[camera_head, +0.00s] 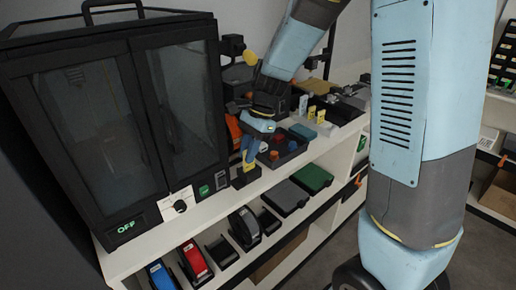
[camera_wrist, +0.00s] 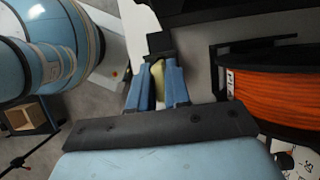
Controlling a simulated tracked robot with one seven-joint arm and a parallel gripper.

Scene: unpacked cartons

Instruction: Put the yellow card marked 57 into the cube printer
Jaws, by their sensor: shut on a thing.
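My gripper (camera_head: 247,155) is shut on the yellow card (camera_wrist: 157,75), which shows between the blue fingertips in the wrist view. Its number cannot be read. A small black block (camera_head: 245,177) is at the fingertips, at the shelf edge; I cannot tell whether the card stands in it. A large black box-shaped machine (camera_head: 160,195), apparently the cube printer, stands left of my gripper.
Two yellowish marked tags (camera_head: 311,113) stand behind my gripper, near a dark tray (camera_head: 290,152) of coloured parts. An orange spool (camera_wrist: 262,97) is close on the right in the wrist view.

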